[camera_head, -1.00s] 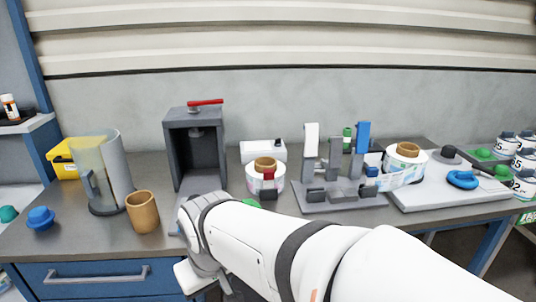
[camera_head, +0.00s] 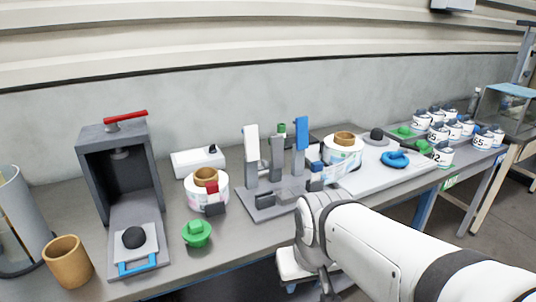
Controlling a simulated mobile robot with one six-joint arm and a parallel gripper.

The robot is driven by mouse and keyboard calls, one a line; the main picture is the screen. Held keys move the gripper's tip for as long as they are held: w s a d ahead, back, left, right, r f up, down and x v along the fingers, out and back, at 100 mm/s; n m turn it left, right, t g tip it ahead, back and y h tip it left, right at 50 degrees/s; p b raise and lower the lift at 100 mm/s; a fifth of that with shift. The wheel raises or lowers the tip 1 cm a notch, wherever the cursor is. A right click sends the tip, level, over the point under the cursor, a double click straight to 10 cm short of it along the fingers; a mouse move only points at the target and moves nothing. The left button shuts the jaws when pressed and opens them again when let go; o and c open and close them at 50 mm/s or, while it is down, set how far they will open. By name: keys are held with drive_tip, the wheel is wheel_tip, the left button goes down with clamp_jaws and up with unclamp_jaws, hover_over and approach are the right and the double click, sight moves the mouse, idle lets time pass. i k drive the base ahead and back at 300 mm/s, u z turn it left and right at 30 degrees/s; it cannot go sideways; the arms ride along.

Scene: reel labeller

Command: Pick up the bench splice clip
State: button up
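No part in view is marked as the bench splice clip, so I cannot tell for certain which it is. A small red block with a dark base (camera_head: 212,196) sits against the front of the left white reel (camera_head: 193,189). A similar small blue block with a dark base (camera_head: 316,177) is at the front left of the right white reel (camera_head: 343,158). My white arm crosses the lower right, in front of the bench edge. My gripper's fingers do not show.
A dark press with a red lever (camera_head: 125,115) stands left, with a tan cup (camera_head: 68,262) beside it. A grey stand with upright levers (camera_head: 262,211) is mid-bench. A green knob (camera_head: 197,233) lies in front. White jars (camera_head: 438,132) crowd the right.

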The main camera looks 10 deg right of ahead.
sight(265, 165)
drive_tip(key=z, duration=0.05)
drive_tip(key=i, duration=1)
drive_tip(key=z, duration=0.1)
